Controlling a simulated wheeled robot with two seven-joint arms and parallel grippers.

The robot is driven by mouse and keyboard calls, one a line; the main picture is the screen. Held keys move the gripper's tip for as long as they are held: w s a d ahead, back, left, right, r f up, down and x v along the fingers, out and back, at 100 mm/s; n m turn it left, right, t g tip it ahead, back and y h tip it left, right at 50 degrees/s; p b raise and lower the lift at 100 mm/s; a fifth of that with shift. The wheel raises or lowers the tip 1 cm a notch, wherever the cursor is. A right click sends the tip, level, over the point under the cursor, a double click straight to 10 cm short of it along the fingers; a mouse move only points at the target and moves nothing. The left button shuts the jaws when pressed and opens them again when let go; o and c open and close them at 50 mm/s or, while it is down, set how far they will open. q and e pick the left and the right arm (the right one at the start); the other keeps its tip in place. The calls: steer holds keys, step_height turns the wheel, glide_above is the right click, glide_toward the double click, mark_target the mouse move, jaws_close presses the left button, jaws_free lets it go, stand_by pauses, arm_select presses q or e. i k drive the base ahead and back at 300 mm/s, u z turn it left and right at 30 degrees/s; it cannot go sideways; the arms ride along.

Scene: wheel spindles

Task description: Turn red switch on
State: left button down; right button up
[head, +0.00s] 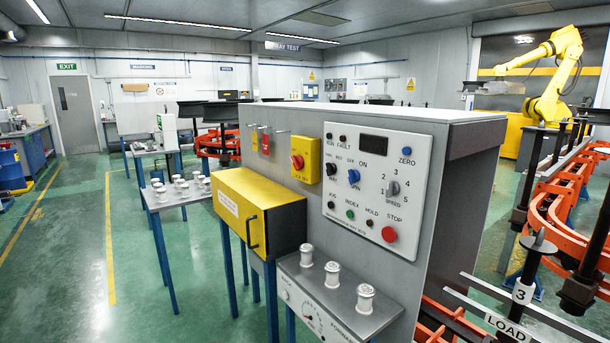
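A red rotary switch (297,162) sits on a small yellow box (309,173) fixed to the side of the grey cabinet (424,206). Which position the switch is turned to is too small to tell. On the white control panel (365,220) to its right are a blue knob (354,176), a grey speed knob (392,187) and a round red stop button (389,234). Neither of my grippers shows in the head view, and nothing touches the switch.
A yellow box with a black handle (240,214) juts out below the switch. Silver spindles (333,274) stand on a shelf below the panel. A small table (170,204) with several spindles stands left. Orange rails and a yellow robot arm (558,75) are right. Green floor is open left.

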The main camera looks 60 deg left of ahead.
mark_target(299, 163)
steer(key=u, duration=1.95)
steer(key=k, duration=0.5)
steer(key=u, duration=0.25)
steer(key=i, duration=1.15)
steer(key=z, duration=0.65)
